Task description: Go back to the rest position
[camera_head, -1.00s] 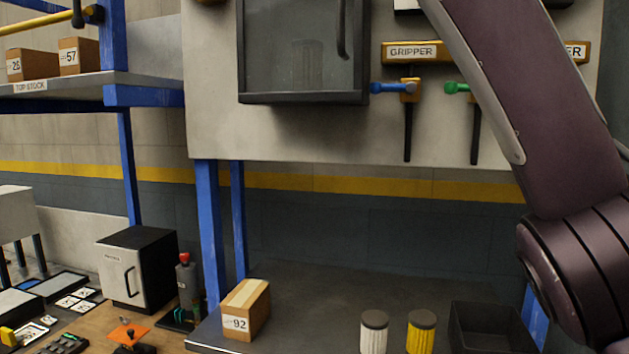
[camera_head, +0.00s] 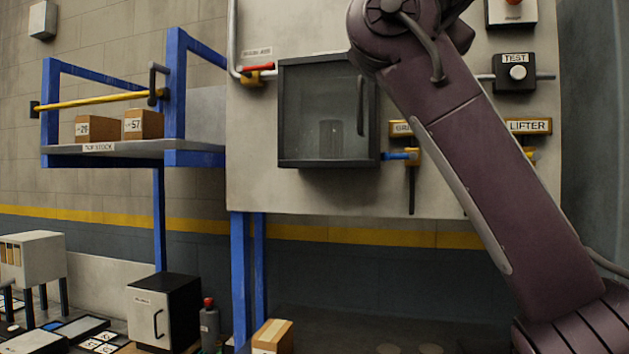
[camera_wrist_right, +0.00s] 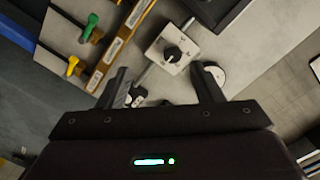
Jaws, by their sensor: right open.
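My right gripper (camera_wrist_right: 165,90) shows in the right wrist view with its two dark fingers spread apart and nothing between them. Beyond the fingers is the wall panel with a grey box carrying a black rotary knob (camera_wrist_right: 172,53). In the head view, a purple arm link of mine crosses the right half in front of the panel. Its gripper is outside that view. My left gripper shows in neither view.
A dark glass-front cabinet (camera_head: 327,112) hangs on the panel (camera_head: 300,201). A TEST button box (camera_head: 515,72) is on the right. Green (camera_wrist_right: 88,27) and yellow (camera_wrist_right: 73,66) levers sit near the gripper. Boxes (camera_head: 142,124) stand on a blue-framed shelf (camera_head: 130,149).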

